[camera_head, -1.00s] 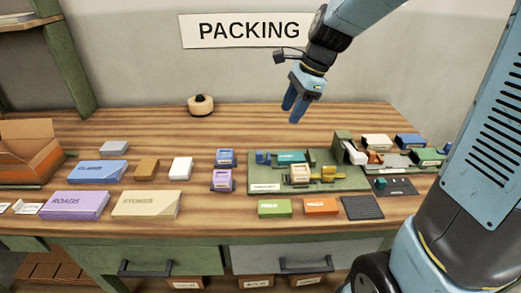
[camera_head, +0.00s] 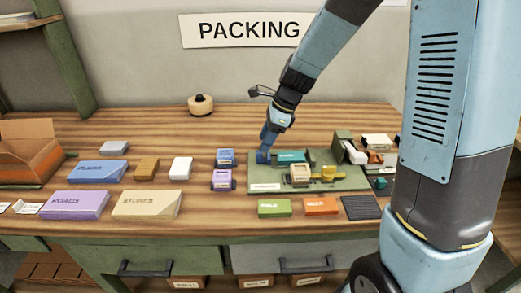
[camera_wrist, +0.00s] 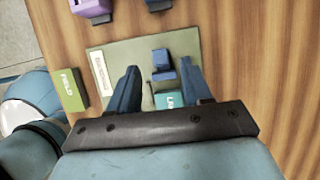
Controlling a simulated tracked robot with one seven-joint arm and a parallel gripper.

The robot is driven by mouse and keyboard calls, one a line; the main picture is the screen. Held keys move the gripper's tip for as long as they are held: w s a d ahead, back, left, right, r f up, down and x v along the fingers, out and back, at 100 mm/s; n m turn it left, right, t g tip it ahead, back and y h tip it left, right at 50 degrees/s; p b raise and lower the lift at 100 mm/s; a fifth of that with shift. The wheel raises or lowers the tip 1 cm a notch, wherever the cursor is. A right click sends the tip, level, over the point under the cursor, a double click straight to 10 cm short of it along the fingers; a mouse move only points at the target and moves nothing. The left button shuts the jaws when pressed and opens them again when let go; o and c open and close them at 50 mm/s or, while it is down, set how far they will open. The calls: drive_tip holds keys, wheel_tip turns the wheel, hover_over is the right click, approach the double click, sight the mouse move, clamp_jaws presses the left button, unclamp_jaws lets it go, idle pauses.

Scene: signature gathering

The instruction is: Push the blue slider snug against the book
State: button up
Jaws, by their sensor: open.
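The blue slider (camera_head: 261,158) stands on a green board (camera_head: 320,185), at the board's back left. In the wrist view the slider (camera_wrist: 162,67) lies between my two fingertips as seen from above. The teal book (camera_head: 292,157) lies on the board to the right of the slider. It also shows in the wrist view (camera_wrist: 170,100), with a small gap between it and the slider. My gripper (camera_head: 267,146) is open and low over the slider. I cannot tell whether a finger touches the slider. The gripper partly hides the slider in the head view.
On the board, a tan block (camera_head: 300,174) and a yellow piece (camera_head: 328,173) stand in front of the book. Purple and blue blocks (camera_head: 223,180) stand left of the board. Green (camera_head: 274,208) and orange (camera_head: 321,206) boxes lie in front.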

sight(259, 152)
drive_tip(key=shift+x, duration=2.45)
drive_tip(key=shift+c, duration=0.2)
clamp_jaws()
